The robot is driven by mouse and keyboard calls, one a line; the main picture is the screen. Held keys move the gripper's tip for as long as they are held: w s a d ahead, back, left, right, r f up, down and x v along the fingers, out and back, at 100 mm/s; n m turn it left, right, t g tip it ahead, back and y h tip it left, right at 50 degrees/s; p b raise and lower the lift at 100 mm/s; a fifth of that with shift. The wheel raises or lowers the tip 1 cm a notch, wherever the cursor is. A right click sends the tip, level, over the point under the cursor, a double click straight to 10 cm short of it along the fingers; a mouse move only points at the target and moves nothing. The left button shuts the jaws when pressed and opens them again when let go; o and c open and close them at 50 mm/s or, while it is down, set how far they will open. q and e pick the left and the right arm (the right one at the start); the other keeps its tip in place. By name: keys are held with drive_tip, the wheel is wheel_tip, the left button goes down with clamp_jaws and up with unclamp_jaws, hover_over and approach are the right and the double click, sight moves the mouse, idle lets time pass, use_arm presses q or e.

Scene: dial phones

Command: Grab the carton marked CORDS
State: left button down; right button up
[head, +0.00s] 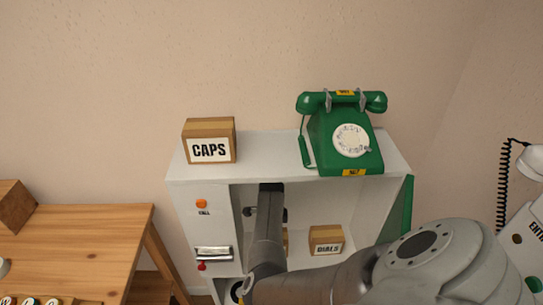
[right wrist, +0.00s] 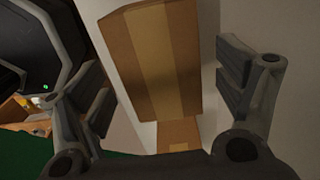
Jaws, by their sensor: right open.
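No CORDS label is readable in either view. In the head view a carton (head: 285,238) shows only as a sliver behind my right arm, inside the white cabinet; its label is hidden. In the right wrist view a brown carton (right wrist: 160,65) with a paler tape strip lies between the fingers of my right gripper (right wrist: 165,78). The fingers are open, with a gap visible on each side of it. A second brown carton (right wrist: 178,133) shows below it. In the head view my right arm reaches into the cabinet and mostly hides its gripper. My left gripper is out of view.
The white cabinet (head: 290,146) has a carton marked CAPS (head: 208,145) and a green dial phone (head: 345,135) on top. A carton marked DIALS (head: 326,240) stands inside, right of my arm. A green door (head: 399,212) stands open at the right. A wooden table (head: 80,235) is at left.

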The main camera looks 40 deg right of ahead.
drive_tip(key=shift+f, duration=0.95)
drive_tip(key=c, duration=1.3)
drive_tip(key=shift+r, duration=0.1)
drive_tip(key=shift+c, duration=0.2)
